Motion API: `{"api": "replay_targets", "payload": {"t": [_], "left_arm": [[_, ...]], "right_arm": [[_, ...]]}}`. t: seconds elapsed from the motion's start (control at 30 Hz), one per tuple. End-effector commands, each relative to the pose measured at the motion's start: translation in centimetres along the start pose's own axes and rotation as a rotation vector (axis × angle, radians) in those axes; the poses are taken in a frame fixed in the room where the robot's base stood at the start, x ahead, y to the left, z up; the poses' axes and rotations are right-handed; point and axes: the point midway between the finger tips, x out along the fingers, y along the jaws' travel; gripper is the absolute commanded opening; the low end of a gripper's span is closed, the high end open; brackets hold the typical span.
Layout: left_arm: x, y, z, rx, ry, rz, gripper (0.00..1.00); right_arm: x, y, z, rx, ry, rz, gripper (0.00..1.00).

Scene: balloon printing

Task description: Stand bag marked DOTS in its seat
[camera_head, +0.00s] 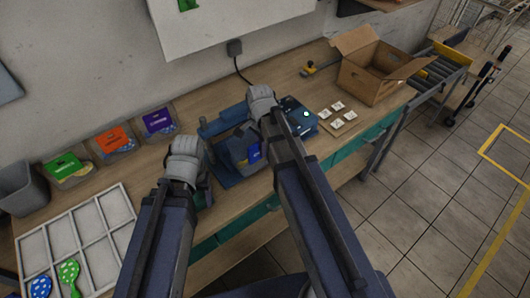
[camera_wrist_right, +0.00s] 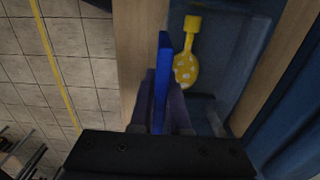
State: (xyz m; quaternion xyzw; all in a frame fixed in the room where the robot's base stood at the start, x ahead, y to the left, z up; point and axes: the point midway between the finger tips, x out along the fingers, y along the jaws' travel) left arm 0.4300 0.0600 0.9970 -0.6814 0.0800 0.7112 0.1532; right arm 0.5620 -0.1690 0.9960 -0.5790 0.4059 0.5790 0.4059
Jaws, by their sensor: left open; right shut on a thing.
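My right gripper (camera_wrist_right: 160,105) is shut on a flat blue piece (camera_wrist_right: 164,75), seen edge-on in the right wrist view. In the head view, a blue label (camera_head: 254,152) shows beside the right gripper (camera_head: 250,138); it looks like the top of a bag, but its writing is unreadable. Bags with green (camera_head: 63,165), orange (camera_head: 114,138) and purple (camera_head: 158,121) labels stand in a row at the back left; I cannot read which is DOTS. My left gripper (camera_head: 204,178) is open left of the machine, its fingers partly hidden by its own wrist.
A blue machine (camera_head: 303,113) is under the right arm. A yellow dotted balloon (camera_wrist_right: 187,70) lies beside the held piece. A white divided tray (camera_head: 75,230) holds blue and green dotted balloons. A grey bin (camera_head: 20,188), white cards (camera_head: 338,106) and an open carton (camera_head: 365,75) are on the bench.

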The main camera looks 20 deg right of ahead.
Motion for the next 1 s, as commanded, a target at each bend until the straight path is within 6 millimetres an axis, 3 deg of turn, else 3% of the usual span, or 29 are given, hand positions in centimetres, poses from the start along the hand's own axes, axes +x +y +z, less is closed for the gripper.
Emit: {"api": "replay_targets", "payload": {"t": [0.4,0.8,0.83,1.0], "left_arm": [[0.4,0.0,0.0,0.0,0.0,0.0,0.66],[0.5,0.1,0.0,0.0,0.0,0.0,0.66],[0.5,0.1,0.0,0.0,0.0,0.0,0.66],[0.5,0.0,0.0,0.0,0.0,0.0,0.66]], "right_arm": [[0.4,-3.5,0.0,-0.001,0.0,0.0,0.0],[0.5,-4.0,0.0,0.0,0.0,0.0,0.0],[0.5,-4.0,0.0,0.0,0.0,0.0,0.16],[0.5,-4.0,0.0,0.0,0.0,0.0,0.35]]}}
